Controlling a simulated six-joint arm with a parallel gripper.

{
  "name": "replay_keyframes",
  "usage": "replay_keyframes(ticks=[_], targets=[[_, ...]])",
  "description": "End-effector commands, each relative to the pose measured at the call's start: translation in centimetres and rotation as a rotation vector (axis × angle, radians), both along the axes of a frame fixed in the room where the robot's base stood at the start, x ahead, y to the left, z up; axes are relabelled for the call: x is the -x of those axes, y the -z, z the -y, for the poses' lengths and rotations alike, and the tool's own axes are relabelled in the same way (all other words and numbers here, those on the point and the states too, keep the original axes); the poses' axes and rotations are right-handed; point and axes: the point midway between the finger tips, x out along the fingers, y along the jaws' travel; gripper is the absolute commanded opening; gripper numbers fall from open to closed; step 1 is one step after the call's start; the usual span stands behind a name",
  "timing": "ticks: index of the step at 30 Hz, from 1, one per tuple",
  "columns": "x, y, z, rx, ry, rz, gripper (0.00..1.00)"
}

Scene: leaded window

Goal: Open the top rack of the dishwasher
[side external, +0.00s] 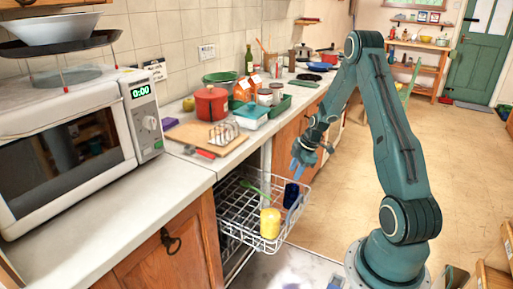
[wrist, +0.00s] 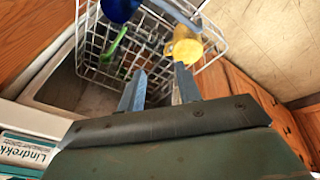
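The dishwasher's top rack (side external: 240,207) is a white wire basket that sticks out past the cabinet fronts in the side view. It also shows in the wrist view (wrist: 91,62). It holds a yellow cup (side external: 270,223), a dark blue cup (side external: 291,195) and a green utensil (side external: 254,188). My gripper (side external: 297,165) points down near the rack's far front corner. In the wrist view its two fingers (wrist: 160,68) are apart with nothing clearly held between them. I cannot tell whether they touch the rack.
The open dishwasher door (side external: 285,268) lies low beneath the rack. The counter (side external: 75,235) holds a microwave (side external: 70,140), a red pot (side external: 211,103) and a toast rack (side external: 223,132). A box labelled Lindrekk (wrist: 27,152) shows in the wrist view. The floor (side external: 335,205) beyond the rack is clear.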

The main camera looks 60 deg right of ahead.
Motion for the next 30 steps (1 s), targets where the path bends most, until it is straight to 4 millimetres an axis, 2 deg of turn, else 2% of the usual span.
replay_keyframes(ticks=[3, 9, 15, 21, 30], targets=[[-0.5, 0.8, 0.3, 0.058, -0.194, -0.110, 0.34], [-1.2, 1.1, 0.5, 0.111, -0.495, -0.284, 0.34], [-1.9, 0.7, 0.1, 0.113, -0.705, -0.404, 0.34], [-2.2, 0.4, -0.1, 0.104, -0.787, -0.448, 0.34], [-2.1, 0.7, -0.2, 0.102, -0.792, -0.450, 0.34]])
